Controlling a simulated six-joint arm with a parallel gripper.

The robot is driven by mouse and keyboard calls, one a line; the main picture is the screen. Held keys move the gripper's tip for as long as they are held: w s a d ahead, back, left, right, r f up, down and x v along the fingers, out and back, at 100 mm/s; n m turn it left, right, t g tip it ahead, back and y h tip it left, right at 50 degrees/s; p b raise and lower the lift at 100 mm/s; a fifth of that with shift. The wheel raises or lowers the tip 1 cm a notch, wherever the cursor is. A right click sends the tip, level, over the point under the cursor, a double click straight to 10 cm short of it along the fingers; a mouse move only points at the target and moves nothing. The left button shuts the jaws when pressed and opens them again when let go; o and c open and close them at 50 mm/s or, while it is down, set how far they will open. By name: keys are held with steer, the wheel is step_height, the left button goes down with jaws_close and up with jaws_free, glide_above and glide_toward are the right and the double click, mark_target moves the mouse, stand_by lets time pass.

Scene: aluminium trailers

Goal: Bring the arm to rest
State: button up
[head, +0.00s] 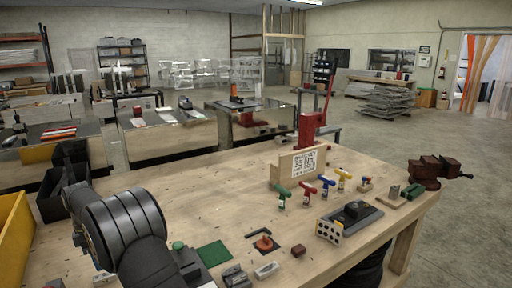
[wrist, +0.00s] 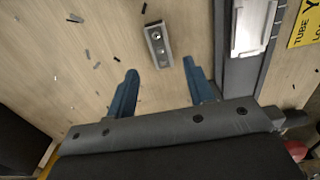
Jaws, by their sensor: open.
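My gripper (wrist: 160,72) is open in the wrist view, with its two blue fingers spread apart and nothing between them. Its fingertips point at the wooden workbench top. A small grey metal block (wrist: 157,45) with two round marks lies on the wood just beyond the fingertips, apart from them. In the head view my dark arm fills the lower left, over the workbench (head: 150,180). My gripper cannot be made out in that view.
In the wrist view, a grey fixture with a silver plate (wrist: 249,25) stands right of the fingers, and dark slivers lie scattered left. In the head view, a green mat (head: 214,254), T-handled tools (head: 308,190) and a red vise (head: 430,170) occupy the bench; a yellow bin (head: 14,240) stands left.

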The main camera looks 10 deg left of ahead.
step_height(320, 180, up, 6)
step_height(320, 180, down, 12)
steer(key=shift+f, duration=0.1)
step_height(320, 180, up, 4)
steer(key=shift+f, duration=0.1)
steer(key=w+d+r, duration=0.5)
steer(key=d+r, duration=0.2)
steer(key=d, duration=0.4)
steer(key=s+d+r, duration=0.1)
steer(key=s+d, duration=0.7)
steer(key=s, duration=0.1)
steer(key=s+a+f, duration=0.1)
steer(key=a+f, duration=0.1)
steer(key=a, duration=0.1)
steer(key=s+a+f, duration=0.2)
steer(key=a, duration=0.1)
steer(key=s+a+f, duration=0.2)
steer(key=a, duration=0.1)
steer(key=shift+s+a+f, duration=0.25)
steer(key=shift+f, duration=0.05)
steer(key=shift+d, duration=0.1)
